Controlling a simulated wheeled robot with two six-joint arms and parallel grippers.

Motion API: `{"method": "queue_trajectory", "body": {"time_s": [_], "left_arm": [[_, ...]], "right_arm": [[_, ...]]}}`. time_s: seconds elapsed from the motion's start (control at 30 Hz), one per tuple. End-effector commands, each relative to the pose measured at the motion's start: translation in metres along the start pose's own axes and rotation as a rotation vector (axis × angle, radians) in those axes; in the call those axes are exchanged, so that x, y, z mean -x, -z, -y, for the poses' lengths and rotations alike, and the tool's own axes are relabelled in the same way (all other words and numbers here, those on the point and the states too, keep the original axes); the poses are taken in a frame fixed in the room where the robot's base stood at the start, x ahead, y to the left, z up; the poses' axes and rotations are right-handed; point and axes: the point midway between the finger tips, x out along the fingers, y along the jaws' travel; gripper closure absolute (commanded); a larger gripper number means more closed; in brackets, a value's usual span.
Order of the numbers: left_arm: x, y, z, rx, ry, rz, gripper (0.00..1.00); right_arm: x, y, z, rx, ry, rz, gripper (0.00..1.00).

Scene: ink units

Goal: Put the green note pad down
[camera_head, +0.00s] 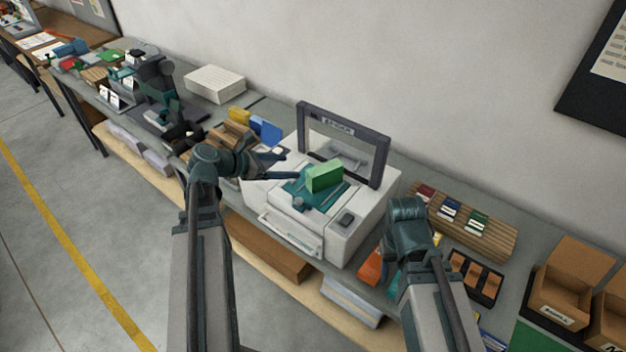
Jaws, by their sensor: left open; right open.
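The green note pad (323,177) is a bright green block resting on the teal platen (301,191) of the white printer (352,232). My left gripper (286,167) is open, with its dark fingers pointing right. Its fingertips are just left of the pad in the picture, and I see no contact with it. Whether they are level with the pad I cannot tell.
A dark upright frame (384,160) stands behind the pad on the printer. A wooden rack (490,238) with small red, blue and green items lies to the right. Brown bins (572,275) stand at the far right. Yellow and blue blocks (264,131) sit behind my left gripper.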

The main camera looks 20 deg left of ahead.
Motion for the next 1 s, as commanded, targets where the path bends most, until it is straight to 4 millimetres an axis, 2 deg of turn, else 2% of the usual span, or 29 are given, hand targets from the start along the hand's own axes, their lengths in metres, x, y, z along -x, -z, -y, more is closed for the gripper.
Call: {"method": "queue_trajectory", "body": {"time_s": [0.13,0.4,0.5,1.0], "left_arm": [[-0.011,0.002,0.000,-0.003,0.002,-0.001,0.15],[-0.063,0.003,0.001,-0.005,0.004,-0.003,0.15],[-0.076,0.002,0.001,-0.005,0.003,-0.003,0.15],[-0.097,-0.002,0.004,-0.005,0.003,-0.003,0.15]], "right_arm": [[-0.007,0.000,0.001,0.000,0.000,0.000,0.50],[-0.032,0.002,0.003,-0.001,0.000,0.000,0.50],[-0.037,0.002,0.004,-0.002,0.000,0.000,0.50],[-0.044,0.003,0.004,-0.002,0.000,0.000,0.50]]}}
